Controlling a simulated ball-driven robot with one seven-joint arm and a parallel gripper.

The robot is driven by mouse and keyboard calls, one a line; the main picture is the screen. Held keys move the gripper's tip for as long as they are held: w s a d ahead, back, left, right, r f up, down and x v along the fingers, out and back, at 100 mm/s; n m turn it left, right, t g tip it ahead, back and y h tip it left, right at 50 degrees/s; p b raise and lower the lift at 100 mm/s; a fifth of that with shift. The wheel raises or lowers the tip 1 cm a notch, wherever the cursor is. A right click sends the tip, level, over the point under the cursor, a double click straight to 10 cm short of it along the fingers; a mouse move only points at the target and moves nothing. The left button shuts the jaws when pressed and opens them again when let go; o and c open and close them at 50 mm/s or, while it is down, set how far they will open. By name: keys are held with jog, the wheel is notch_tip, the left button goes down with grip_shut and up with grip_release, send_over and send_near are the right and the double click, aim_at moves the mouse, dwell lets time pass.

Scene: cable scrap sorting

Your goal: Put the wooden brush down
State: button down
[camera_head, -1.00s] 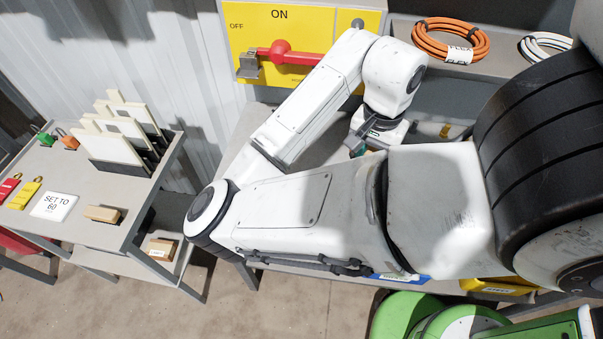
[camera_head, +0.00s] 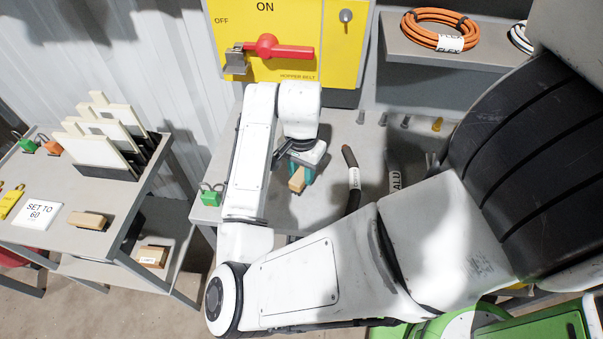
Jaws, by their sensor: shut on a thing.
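My gripper (camera_head: 300,170), with teal fingers, is shut on the wooden brush (camera_head: 297,180). Only a tan wooden end of the brush shows below the fingers; the rest is hidden by the gripper. The brush is over the left part of the grey workbench (camera_head: 325,207). I cannot tell whether it touches the bench top.
A dark cable piece (camera_head: 351,172) and another labelled ALU (camera_head: 394,180) lie right of my gripper. A green padlock (camera_head: 209,196) sits at the bench's left edge. The yellow switch panel (camera_head: 335,55) stands behind. A side cart (camera_head: 55,235) is at left.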

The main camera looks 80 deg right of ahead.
aim_at(302, 173)
jog(key=shift+f, duration=0.65)
jog(key=shift+f, duration=0.2)
jog(key=c, duration=0.8)
grip_release()
jog(key=shift+r, duration=0.15)
notch_tip(302, 173, up, 12)
jog(key=shift+r+p, duration=0.1)
jog(key=shift+p, duration=0.7)
